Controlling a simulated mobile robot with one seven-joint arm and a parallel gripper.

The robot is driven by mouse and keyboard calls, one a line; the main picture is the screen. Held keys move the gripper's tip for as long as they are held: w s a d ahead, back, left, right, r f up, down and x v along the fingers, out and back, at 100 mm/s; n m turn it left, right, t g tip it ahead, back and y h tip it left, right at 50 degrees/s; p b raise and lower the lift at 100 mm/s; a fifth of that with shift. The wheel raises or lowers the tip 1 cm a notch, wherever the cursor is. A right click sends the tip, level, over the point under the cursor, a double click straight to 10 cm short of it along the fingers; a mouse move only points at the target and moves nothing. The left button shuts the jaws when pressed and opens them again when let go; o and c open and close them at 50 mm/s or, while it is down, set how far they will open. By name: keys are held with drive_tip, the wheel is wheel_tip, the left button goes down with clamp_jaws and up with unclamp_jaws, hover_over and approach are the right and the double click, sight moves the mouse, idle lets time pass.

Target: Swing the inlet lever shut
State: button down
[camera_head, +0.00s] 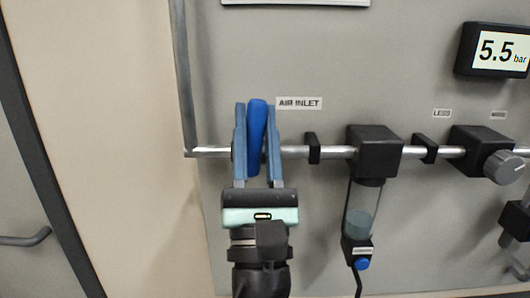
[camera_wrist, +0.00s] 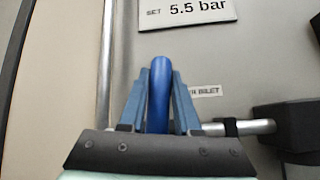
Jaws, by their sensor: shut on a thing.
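The blue inlet lever (camera_head: 257,125) stands nearly upright, crossing the horizontal metal pipe below and left of the "AIR INLET" label (camera_head: 299,103). My gripper (camera_head: 255,108) reaches up from below, with one blue finger on each side of the lever, shut on it. In the wrist view the lever (camera_wrist: 160,92) stands upright between the two fingers, its rounded top above the fingertips.
Right along the pipe (camera_head: 295,152) are a black filter block (camera_head: 375,152) with a clear bowl and a regulator with a grey knob (camera_head: 504,167). A vertical pipe (camera_head: 183,75) rises at left.

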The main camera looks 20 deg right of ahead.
drive_tip(key=shift+a+r+n+y+b, duration=0.1)
drive_tip(key=shift+a+n+y+b, duration=0.15)
drive_tip(key=shift+n+y, duration=0.7)
drive_tip(key=shift+a+r+n+y+b, duration=0.1)
drive_tip(key=shift+n+y+b, duration=0.25)
drive_tip(key=shift+n+y, duration=0.55)
drive_tip(key=shift+r, duration=0.1)
drive_tip(key=c, duration=0.9)
unclamp_jaws()
drive_tip(key=shift+o, duration=1.4)
drive_tip(key=shift+w, duration=0.15)
drive_tip(key=shift+f, duration=0.2)
drive_tip(key=shift+f, duration=0.1)
